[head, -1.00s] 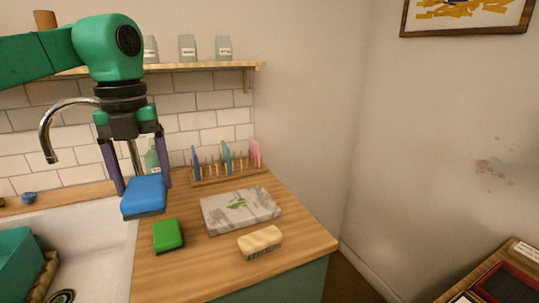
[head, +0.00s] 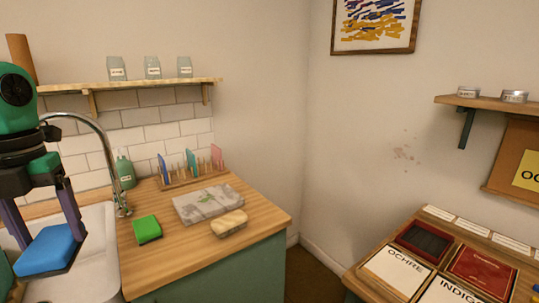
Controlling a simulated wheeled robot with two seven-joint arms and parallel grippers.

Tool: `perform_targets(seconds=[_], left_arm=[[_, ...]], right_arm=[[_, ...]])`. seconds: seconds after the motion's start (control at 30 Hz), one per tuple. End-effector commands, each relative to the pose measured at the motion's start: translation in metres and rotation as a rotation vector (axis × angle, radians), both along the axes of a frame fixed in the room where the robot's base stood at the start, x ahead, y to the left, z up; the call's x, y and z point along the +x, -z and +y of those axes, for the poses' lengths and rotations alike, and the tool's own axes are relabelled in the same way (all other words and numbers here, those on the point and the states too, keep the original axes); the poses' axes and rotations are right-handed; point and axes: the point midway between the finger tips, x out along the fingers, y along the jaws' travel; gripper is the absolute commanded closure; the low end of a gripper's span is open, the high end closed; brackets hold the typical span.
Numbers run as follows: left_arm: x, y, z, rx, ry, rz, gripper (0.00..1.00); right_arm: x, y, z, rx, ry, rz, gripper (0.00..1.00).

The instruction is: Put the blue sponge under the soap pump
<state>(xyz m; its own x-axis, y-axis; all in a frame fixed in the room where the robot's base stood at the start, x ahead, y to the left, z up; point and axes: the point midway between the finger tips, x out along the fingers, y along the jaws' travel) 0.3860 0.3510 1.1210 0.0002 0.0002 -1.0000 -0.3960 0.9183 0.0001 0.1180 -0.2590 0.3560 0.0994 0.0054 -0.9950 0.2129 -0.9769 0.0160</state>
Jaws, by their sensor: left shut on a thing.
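My left gripper (head: 45,225) is at the left edge of the head view, pointing down, shut on the blue sponge (head: 47,250). It holds the sponge in front of the white sink; the height above it is hard to tell. The soap pump (head: 124,170) is a green bottle standing upright at the back left of the wooden counter, beside the tap, to the right of and beyond the gripper. My right gripper is not in view.
The tap (head: 105,150) rises beside the soap pump. A pigment table (head: 358,280) stands at right.

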Motion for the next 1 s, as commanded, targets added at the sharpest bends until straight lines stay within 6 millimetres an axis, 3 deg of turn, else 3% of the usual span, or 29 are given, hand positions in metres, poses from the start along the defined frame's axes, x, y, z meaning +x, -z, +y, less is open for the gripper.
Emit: perform_targets(seconds=[0.2, 0.4, 0.67, 1.0], left_arm=[[-0.019, 0.037, 0.037, -0.007, 0.242, -0.004, 0.72], [-0.034, 0.08, 0.058, -0.005, 0.508, -0.006, 0.72], [-0.044, 0.12, 0.065, 0.0, 0.77, -0.003, 0.72], [-0.052, 0.163, 0.06, 0.0, 1.085, -0.001, 0.72]], right_arm=[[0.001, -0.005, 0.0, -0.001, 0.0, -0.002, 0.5], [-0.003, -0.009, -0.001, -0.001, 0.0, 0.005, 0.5], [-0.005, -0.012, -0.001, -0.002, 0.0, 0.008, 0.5], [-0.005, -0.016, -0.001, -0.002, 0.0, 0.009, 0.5]])
